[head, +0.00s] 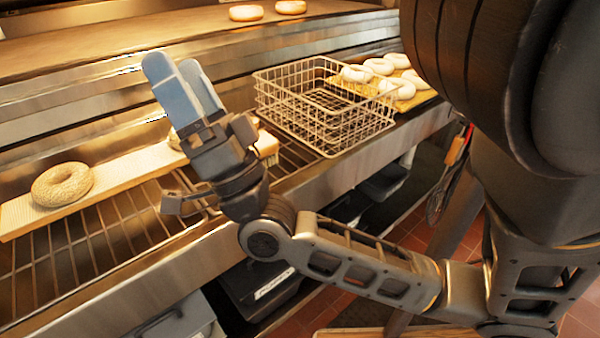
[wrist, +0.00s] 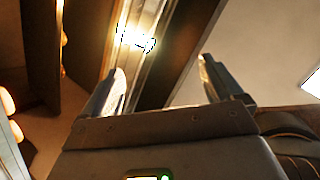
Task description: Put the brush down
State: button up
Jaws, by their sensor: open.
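My gripper (head: 184,82) is raised over the wire rack in the head view, its two blue-grey fingers pointing up and to the left. In the wrist view my gripper (wrist: 162,75) has its fingers wide apart with nothing between them. I cannot make out a brush for certain in either view. A tool with an orange-red handle (head: 457,147) hangs at the right below the counter edge; its dark wire end looks more like a whisk. My gripper and wrist hide part of the rack and board behind them.
A seeded bagel (head: 62,185) lies on a long board (head: 125,178) across the wire rack (head: 85,250). Another bagel is mostly hidden behind my gripper. An empty wire basket (head: 325,110) stands to the right, beside pale bagels (head: 380,66) on a wooden board. Two bagels (head: 246,13) sit on the upper shelf.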

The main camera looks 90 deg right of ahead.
jog(key=s+a+f+n+g+y, duration=0.3)
jog(key=s+a+f+n+y, duration=0.1)
jog(key=f, duration=0.4)
jog(key=s+a+f+n+g+y, duration=0.3)
jog(key=s+a+f+n+y, duration=0.1)
jog(key=a+f+n+y, duration=0.2)
jog(key=s+a+f+n+g+y, duration=0.3)
jog(key=s+a+f+n+y, duration=0.2)
jog(key=f, duration=0.5)
jog(key=shift+a+f+g+y, duration=0.3)
jog(key=shift+a+g+y, duration=0.1)
jog(key=shift+a+y, duration=0.4)
jog(key=shift+r, duration=0.1)
